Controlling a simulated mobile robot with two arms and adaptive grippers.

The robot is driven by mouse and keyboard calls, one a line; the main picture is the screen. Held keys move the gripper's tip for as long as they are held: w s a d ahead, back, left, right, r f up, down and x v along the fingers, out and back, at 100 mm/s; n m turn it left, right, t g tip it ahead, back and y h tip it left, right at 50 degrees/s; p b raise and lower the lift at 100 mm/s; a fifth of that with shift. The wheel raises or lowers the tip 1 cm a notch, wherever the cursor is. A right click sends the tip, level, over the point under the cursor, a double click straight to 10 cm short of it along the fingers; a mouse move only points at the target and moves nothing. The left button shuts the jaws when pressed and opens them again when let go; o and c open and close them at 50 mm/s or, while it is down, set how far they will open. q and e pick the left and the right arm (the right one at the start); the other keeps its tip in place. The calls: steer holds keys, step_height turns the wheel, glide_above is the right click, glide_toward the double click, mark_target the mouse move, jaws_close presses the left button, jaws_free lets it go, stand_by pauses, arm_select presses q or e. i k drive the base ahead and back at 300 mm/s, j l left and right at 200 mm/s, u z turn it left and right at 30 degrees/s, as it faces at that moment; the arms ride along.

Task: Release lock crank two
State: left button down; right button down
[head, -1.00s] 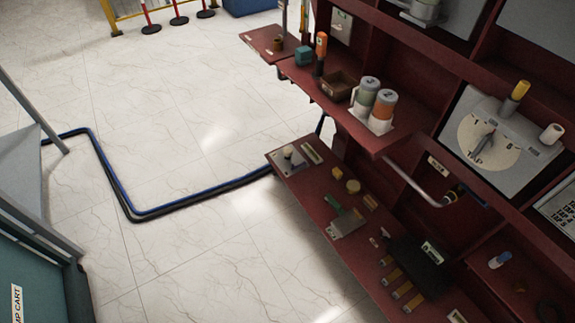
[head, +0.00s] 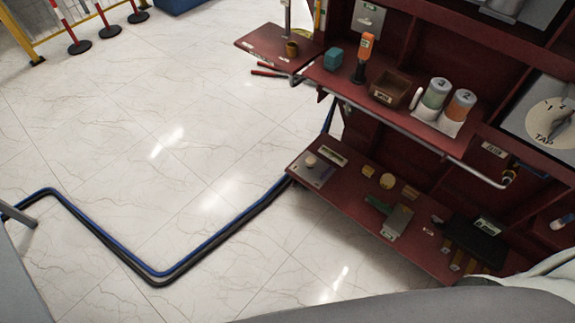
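No part that I can surely name as lock crank two shows in the head view. At the right edge a white dial plate marked TAP (head: 548,122) carries a grey pointer lever (head: 562,122) and is partly cut off. Below it a long grey metal bar (head: 420,145) runs along the front of the red shelf, with a dark and brass fitting (head: 508,177) at its right end. Neither gripper is in view. Pale grey rounded parts, likely mine, fill the bottom edge and hide the lower shelf's right end.
The lower red shelf (head: 345,195) holds small parts. Blue and black hoses (head: 215,240) cross the open tiled floor. Barrier posts (head: 72,28) stand at upper left.

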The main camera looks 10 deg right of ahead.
mark_target(323, 175)
steer(key=i+j, duration=0.15)
steer(key=j, duration=0.2)
steer(key=i+j, duration=0.1)
steer(key=j, duration=0.3)
steer(key=i+j+z, duration=0.1)
steer(key=j, duration=0.25)
steer(key=i, duration=0.05)
